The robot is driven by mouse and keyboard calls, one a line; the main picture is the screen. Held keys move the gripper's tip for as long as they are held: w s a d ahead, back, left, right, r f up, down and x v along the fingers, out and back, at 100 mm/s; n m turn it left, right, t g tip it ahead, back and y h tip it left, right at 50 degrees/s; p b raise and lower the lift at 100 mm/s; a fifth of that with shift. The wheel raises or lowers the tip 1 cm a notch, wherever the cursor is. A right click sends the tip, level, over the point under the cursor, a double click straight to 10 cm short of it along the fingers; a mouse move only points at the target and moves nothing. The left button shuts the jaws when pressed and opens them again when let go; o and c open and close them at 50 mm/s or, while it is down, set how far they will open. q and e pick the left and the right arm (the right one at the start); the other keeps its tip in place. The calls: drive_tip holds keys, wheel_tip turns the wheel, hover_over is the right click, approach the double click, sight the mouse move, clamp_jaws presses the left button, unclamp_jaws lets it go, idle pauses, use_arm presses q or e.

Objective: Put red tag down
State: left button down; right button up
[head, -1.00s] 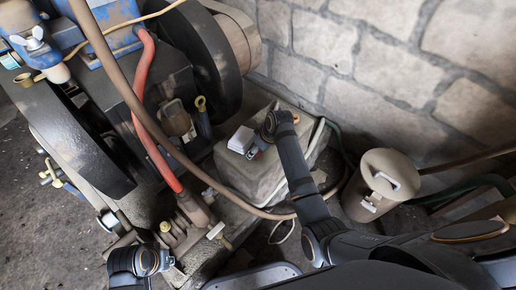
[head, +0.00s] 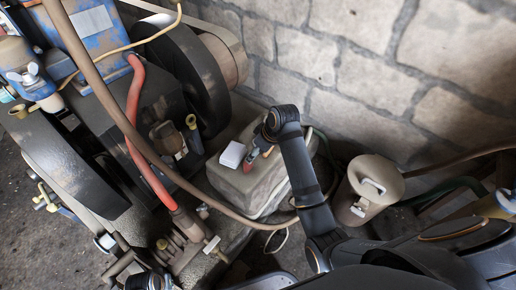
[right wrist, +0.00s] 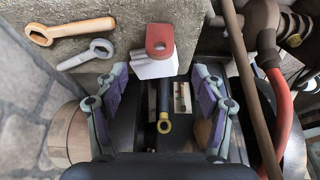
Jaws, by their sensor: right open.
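In the head view the tag (head: 250,162) is a small red patch right of the white block (head: 233,154). My right gripper (right wrist: 160,84) is open, its fingers apart and empty, just short of the tag in the right wrist view. In the head view its jaws are mostly hidden behind the wrist. My left gripper (head: 150,281) is at the bottom edge, jaws unclear.
A beige canister (head: 370,188) stands right; a stone wall (head: 330,60) rises behind.

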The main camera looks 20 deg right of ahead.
use_arm(q)
drive_tip(key=shift+f, duration=0.1)
use_arm(e)
drive_tip(key=s+d+f+m+g+h, duration=0.1)
drive_tip(key=s+d+f+m, duration=0.2)
drive_tip(key=s+f, duration=1)
drive_tip(key=s+d+f+m+g+h, duration=0.1)
drive_tip(key=s+d+f+m, duration=0.2)
drive_tip(key=s+f, duration=0.9)
drive_tip(key=shift+s+d+f+h, duration=0.4)
drive_tip(key=shift+s+d, duration=0.2)
drive_tip(key=shift+d, duration=0.65)
use_arm(q)
drive_tip(key=s+a+r+p, duration=0.1)
drive_tip(key=s+p, duration=0.7)
drive_tip(key=p, duration=0.4)
drive_tip(key=s+a+r+p, duration=0.2)
drive_tip(key=s+p, duration=0.7)
drive_tip(key=p, duration=0.3)
drive_tip(key=shift+s+a+r+y, duration=0.2)
drive_tip(key=shift+a+r+y, duration=0.05)
drive_tip(key=shift+r+y, duration=0.05)
use_arm(e)
drive_tip(key=s+d+r, duration=0.1)
drive_tip(key=s, duration=0.7)
drive_tip(key=s+d+r, duration=0.2)
drive_tip(key=s, duration=0.7)
drive_tip(key=shift+s+d+r, duration=0.15)
drive_tip(key=shift+d+r, duration=0.05)
drive_tip(key=shift+r, duration=0.1)
